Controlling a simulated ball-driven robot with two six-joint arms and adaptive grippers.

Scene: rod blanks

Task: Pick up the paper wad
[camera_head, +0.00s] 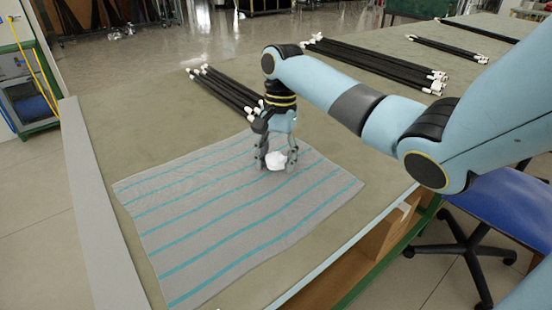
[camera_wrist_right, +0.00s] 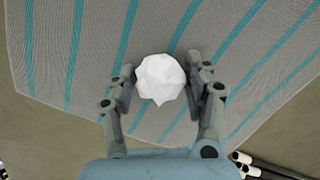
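The paper wad (camera_head: 275,160) is a small white crumpled ball on the striped cloth (camera_head: 200,215). In the right wrist view the wad (camera_wrist_right: 161,79) lies between the fingertips. My right gripper (camera_head: 276,163) points down over the cloth, with one finger on each side of the wad. It also shows in the right wrist view (camera_wrist_right: 162,70), its fingers spread about as wide as the wad with only slim gaps at the sides. I see no firm grip on the wad. My left gripper is not in view.
The cloth, grey with teal stripes, lies on a large table (camera_head: 150,155). Black rods with white ends (camera_head: 230,90) lie just behind the cloth, and more rods (camera_head: 375,60) lie further back. A blue chair (camera_head: 510,205) stands at the right, beside the table edge.

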